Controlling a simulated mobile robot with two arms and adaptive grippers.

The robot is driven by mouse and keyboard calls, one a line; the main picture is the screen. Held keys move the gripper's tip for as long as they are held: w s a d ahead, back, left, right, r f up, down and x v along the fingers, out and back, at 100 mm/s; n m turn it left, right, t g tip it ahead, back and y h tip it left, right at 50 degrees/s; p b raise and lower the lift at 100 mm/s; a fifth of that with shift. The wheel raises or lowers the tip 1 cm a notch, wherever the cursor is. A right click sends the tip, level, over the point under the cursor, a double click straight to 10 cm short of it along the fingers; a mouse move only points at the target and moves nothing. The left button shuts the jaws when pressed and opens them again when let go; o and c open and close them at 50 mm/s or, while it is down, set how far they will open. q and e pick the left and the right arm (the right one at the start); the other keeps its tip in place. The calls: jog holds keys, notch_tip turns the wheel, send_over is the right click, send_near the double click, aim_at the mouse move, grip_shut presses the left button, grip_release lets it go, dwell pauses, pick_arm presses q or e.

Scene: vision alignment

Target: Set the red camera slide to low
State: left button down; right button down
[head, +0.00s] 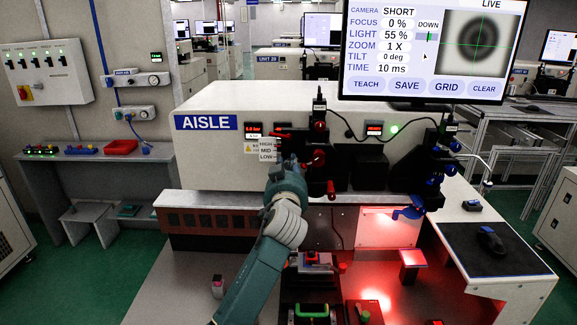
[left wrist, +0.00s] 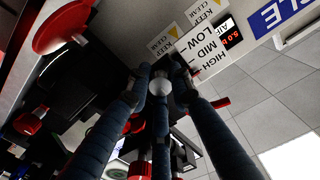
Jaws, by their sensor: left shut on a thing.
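The red camera slide stands on the front of the white AISLE machine, with red knobs (head: 319,157) on its black body. A white label (head: 266,150) reading HIGH, MID and LOW is left of it; the label also shows in the left wrist view (left wrist: 203,52). My left gripper (head: 287,163) reaches up to the slide just right of the label, near its lower lines. In the left wrist view its dark blue fingers (left wrist: 160,82) are closed around a small pale round knob (left wrist: 161,87). The fingers hide the slide's mark, so its exact setting cannot be told.
A black and blue-knobbed camera stand (head: 436,165) is to the right. The monitor (head: 430,50) shows a live picture with a dark round blur. Below are a red-lit bench, a green-handled part (head: 312,311) and a mouse (head: 490,239) on a dark pad.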

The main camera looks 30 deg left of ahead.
pick_arm(q)
notch_tip(320, 180, down, 5)
jog(key=b, duration=0.3)
jog(key=shift+r, duration=0.2)
jog(key=c, duration=1.5)
grip_release()
jog(key=shift+c, duration=0.2)
jog(key=shift+r, duration=0.1)
jog(key=shift+s+d, duration=0.15)
jog(key=v, duration=1.1)
jog(key=shift+s, duration=0.35)
jog(key=shift+d, duration=0.1)
